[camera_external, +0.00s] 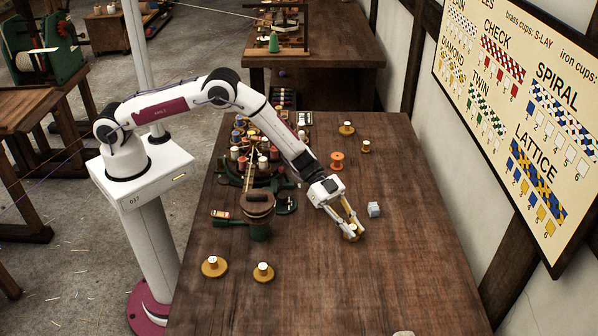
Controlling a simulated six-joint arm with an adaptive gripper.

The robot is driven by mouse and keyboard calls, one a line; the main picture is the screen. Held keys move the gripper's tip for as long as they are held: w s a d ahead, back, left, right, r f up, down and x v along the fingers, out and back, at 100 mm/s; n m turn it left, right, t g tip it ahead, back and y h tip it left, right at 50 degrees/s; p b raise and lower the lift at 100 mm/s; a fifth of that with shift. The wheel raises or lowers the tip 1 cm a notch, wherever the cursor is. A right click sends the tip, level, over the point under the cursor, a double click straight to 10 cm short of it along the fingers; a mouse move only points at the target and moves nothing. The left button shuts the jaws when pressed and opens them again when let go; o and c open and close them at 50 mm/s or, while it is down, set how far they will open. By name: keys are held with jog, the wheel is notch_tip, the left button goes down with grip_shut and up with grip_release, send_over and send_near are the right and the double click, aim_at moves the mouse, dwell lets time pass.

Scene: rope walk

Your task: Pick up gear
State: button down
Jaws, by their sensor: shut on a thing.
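My gripper (352,231) points down at the tabletop, right of the middle of the wooden table. It is shut on a small brass-yellow piece with a pale top (351,232), low at or just above the wood; I cannot tell whether it touches the table. The fingers hide part of the piece. No gear teeth can be made out on it, so I cannot tell whether it is the gear. A small grey block-like thing (374,209) lies just right of my gripper.
Brass-coloured round pieces stand at the front left (214,267) and near the back (346,129). An orange spool (336,160) stands behind my gripper. A green and wooden device (258,215) with several spools is at left. The table's (390,290) front right is mostly clear.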

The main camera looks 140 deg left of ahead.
aim_at(353, 227)
jog(key=shift+r, duration=0.2)
jog(key=shift+r, duration=4.85)
